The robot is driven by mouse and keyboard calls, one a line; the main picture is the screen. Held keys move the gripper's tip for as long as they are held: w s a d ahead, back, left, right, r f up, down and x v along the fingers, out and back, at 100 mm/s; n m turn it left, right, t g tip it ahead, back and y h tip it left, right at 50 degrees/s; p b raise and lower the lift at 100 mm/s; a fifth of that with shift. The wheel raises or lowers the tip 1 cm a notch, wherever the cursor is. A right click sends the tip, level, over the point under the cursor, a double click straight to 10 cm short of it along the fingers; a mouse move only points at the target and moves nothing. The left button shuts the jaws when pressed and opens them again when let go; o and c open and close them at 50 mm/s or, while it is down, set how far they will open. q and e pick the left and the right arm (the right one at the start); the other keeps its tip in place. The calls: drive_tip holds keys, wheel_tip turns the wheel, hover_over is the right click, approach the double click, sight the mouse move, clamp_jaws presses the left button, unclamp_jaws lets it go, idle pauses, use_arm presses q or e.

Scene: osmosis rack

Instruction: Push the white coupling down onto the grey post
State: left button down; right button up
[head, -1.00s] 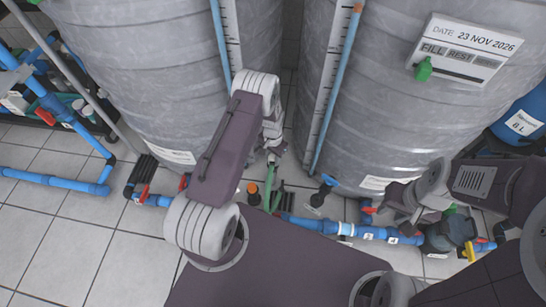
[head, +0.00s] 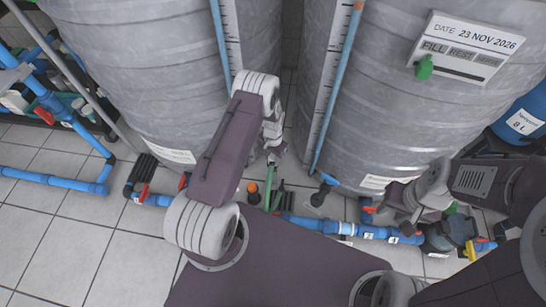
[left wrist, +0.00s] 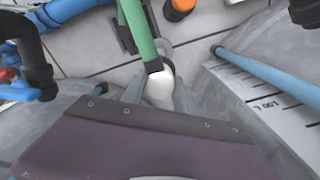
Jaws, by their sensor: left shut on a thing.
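In the left wrist view the white coupling (left wrist: 160,88) sits between the grey fingers of my left gripper (left wrist: 160,98), which is shut on it. A green pipe (left wrist: 138,30) with a dark end band meets the coupling's upper side. The grey post cannot be made out clearly; the coupling and fingers may hide it. In the head view my left gripper (head: 272,152) is low between the two tanks, above the green pipe (head: 269,185), and the coupling is too small to tell. My right gripper (head: 408,212) is at the right near the blue pipework, and its jaws are unclear.
Two big grey tanks (head: 145,65) stand close on both sides of my left gripper. An orange cap (left wrist: 180,6) lies close beyond the green pipe. Blue pipes (head: 335,229) with valves run along the tiled floor. Open tiles (head: 50,240) show at the left.

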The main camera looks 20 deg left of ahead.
use_arm(q)
drive_tip(key=c, duration=0.9)
unclamp_jaws()
drive_tip(key=shift+o, duration=0.2)
wheel_tip(320, 180, up, 9)
drive_tip(key=p, duration=0.5)
